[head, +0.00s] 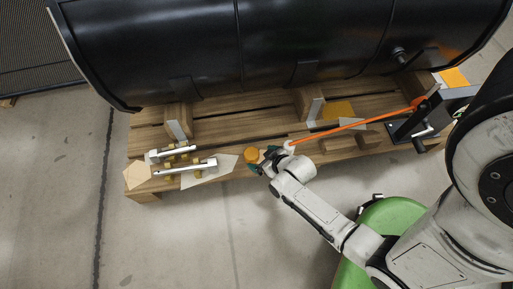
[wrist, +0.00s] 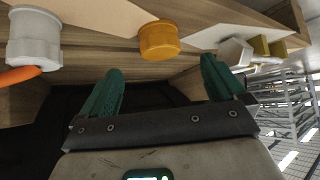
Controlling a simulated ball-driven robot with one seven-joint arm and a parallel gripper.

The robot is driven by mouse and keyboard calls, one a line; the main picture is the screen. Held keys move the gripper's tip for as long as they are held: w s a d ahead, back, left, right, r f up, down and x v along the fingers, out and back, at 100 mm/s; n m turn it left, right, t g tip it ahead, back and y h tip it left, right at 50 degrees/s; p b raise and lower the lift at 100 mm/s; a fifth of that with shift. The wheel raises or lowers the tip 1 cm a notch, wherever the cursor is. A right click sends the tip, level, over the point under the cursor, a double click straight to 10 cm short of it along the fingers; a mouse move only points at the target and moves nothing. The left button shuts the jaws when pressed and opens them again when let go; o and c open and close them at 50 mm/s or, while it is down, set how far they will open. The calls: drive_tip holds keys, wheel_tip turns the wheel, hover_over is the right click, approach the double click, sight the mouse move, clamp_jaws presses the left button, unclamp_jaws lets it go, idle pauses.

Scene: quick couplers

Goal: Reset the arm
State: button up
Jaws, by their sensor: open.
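My gripper (head: 263,168) is at the front edge of the pallet, next to a yellow round fitting (head: 251,155). In the wrist view my gripper (wrist: 162,82) shows two teal fingers spread wide, with nothing between them. The yellow fitting (wrist: 159,42) stands just beyond the gap between the fingers, apart from both. A pale grey coupler (wrist: 35,38) stands to the left in the wrist view, with the orange hose (wrist: 20,75) at its lower side. In the head view the orange hose (head: 350,127) runs from the coupler (head: 289,147) up to a dark bracket at the right.
A black tank (head: 270,45) lies along the back of the wooden pallet (head: 235,128). A dark bracket (head: 408,128) stands at the right. Wooden blocks (head: 338,143) lie nearby. Open concrete floor (head: 215,240) is in front.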

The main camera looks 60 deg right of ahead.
drive_tip(key=shift+p+v, duration=0.35)
drive_tip(key=shift+v, duration=0.95)
drive_tip(key=s+a+r+n+g+y, duration=0.1)
drive_tip(key=s+a+r+n+g, duration=0.2)
drive_tip(key=r, duration=0.6)
drive_tip(key=s+a+r+g+y, duration=0.2)
drive_tip(key=s+a+r+g, duration=0.15)
drive_tip(key=a+r, duration=0.4)
wheel_tip(320, 180, up, 34)
drive_tip(key=d+g+p, duration=0.1)
drive_tip(key=p, duration=3.1)
drive_tip(key=shift+w+d+f, duration=0.2)
drive_tip(key=shift+d, duration=0.1)
